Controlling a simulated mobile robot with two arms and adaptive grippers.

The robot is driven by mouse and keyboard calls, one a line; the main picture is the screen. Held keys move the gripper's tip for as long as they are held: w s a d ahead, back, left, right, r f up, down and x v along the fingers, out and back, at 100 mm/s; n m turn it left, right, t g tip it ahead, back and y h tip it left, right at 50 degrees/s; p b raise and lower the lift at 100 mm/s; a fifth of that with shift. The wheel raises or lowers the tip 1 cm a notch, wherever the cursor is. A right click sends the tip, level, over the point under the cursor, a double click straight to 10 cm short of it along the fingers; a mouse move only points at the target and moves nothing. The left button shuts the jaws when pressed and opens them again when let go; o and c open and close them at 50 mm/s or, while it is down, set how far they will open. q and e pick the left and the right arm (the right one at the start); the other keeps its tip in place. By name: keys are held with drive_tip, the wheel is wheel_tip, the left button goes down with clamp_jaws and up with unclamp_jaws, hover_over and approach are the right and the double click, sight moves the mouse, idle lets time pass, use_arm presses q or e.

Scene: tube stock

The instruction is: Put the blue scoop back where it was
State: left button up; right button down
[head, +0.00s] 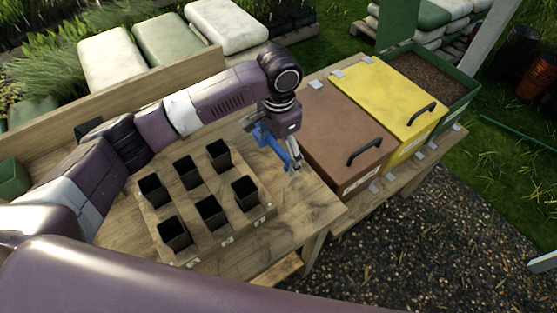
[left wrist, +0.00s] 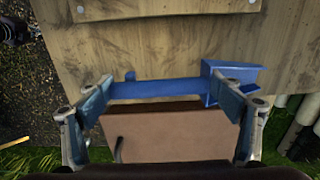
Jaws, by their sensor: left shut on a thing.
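The blue scoop (head: 272,142) is held in my left gripper (head: 291,162), above the wooden bench beside the brown-lidded bin. In the left wrist view the scoop (left wrist: 155,90) lies across the picture between the two fingers of the left gripper (left wrist: 172,95), its square open end to the right. The fingers stand wide apart, one toward each end of the scoop. Part of the scoop is hidden by the gripper in the head view. My right gripper is in neither view.
A wooden tray (head: 231,232) with several black pots stands on the bench (head: 308,205), left of the gripper. A brown-lidded bin (head: 335,118), a yellow-lidded bin (head: 403,88) and an open green soil box (head: 462,98) stand to the right. Bare bench lies between tray and brown bin.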

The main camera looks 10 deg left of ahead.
sight(279, 171)
use_arm(q)
drive_tip(key=shift+f+p, duration=0.45)
drive_tip(key=shift+f, duration=2.4)
drive_tip(key=shift+f, duration=0.1)
drive_tip(key=o, duration=1.5)
wheel_tip(279, 171, up, 11)
drive_tip(key=b, duration=0.2)
drive_tip(key=shift+d+b, duration=0.1)
drive_tip(key=shift+b, duration=0.3)
drive_tip(key=shift+r, duration=0.65)
drive_tip(key=shift+f, duration=0.1)
